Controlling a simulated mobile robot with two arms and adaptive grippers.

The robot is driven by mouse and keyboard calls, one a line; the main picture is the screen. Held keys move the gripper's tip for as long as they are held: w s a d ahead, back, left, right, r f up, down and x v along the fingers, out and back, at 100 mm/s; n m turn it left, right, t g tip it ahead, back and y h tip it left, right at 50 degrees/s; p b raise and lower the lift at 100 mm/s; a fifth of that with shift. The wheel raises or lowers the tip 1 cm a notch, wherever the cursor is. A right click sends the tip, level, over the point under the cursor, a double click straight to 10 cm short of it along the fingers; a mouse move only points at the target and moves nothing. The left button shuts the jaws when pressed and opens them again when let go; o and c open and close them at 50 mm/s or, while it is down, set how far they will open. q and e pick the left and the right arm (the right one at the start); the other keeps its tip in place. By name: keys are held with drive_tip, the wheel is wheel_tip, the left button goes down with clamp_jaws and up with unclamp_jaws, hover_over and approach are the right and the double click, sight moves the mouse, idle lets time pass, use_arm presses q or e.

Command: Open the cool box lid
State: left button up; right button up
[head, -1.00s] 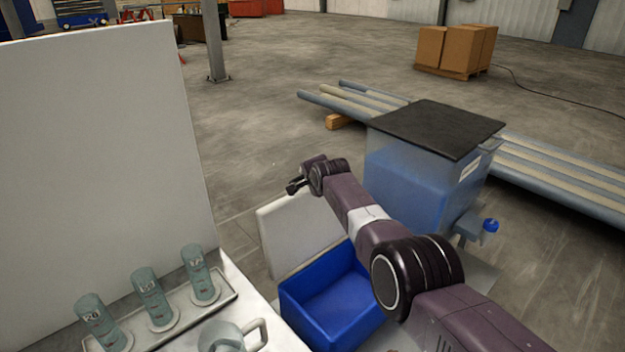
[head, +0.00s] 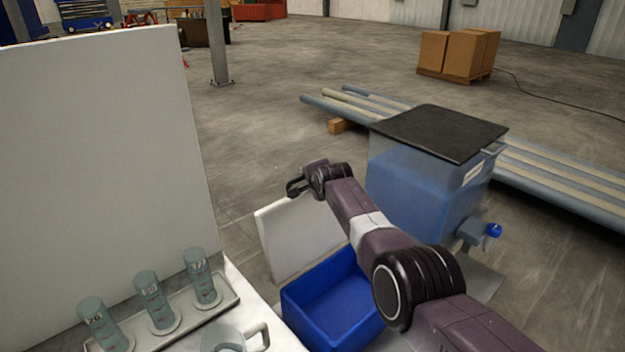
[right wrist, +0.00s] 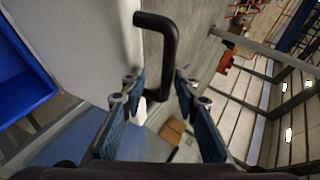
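The cool box (head: 350,325) is a blue open-topped box on the floor beside the white table. Its white lid (head: 300,238) stands raised at the far side, tilted up, and the empty blue inside shows. In the right wrist view the lid (right wrist: 85,45) carries a black bar handle (right wrist: 168,50). My right gripper (head: 294,188) is at the lid's top edge. In the right wrist view its fingers (right wrist: 160,110) are apart, with the lower end of the handle between them and no clear grip. My left gripper is not in view.
A blue tank with a dark top (head: 440,132) and a tap (head: 490,231) stands right of the cool box. Pipes (head: 560,180) lie behind it. Floor beyond the lid is clear.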

drive_tip(key=shift+s+a, duration=0.1)
drive_tip(key=shift+s+r, duration=0.25)
drive_tip(key=v, duration=0.6)
drive_tip(key=shift+s+d+r, duration=0.15)
drive_tip(key=shift+s+d, duration=0.05)
drive_tip(key=shift+d, duration=0.05)
idle(0.5)
